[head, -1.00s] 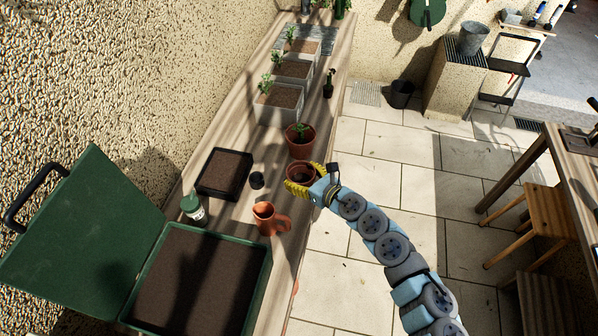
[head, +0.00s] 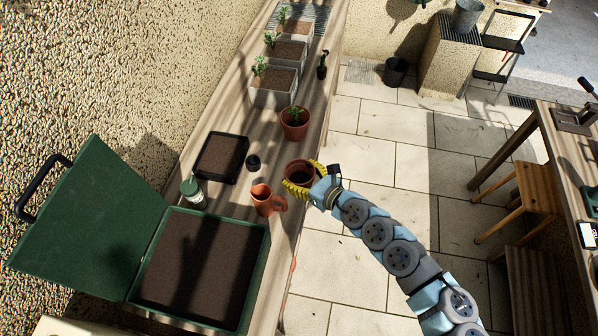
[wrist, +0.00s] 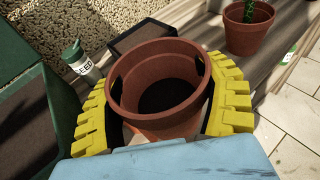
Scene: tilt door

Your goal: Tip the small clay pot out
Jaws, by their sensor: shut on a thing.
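The small clay pot (head: 297,175) is upright near the bench's right edge. In the wrist view the clay pot (wrist: 157,75) fills the middle, its round rim facing me and its inside dark. My gripper (head: 303,183) has its yellow fingers around the pot, one on each side. In the wrist view the gripper (wrist: 160,105) is shut on the pot's outer wall. The pot's base is hidden, so I cannot tell whether it touches the bench.
A terracotta jug (head: 266,200) stands close to the pot, on the near side. An open green box (head: 262,272) of soil, a seed shaker (head: 193,192), a black tray (head: 243,157) and a potted plant (head: 294,122) are nearby. The tiled floor lies right of the bench.

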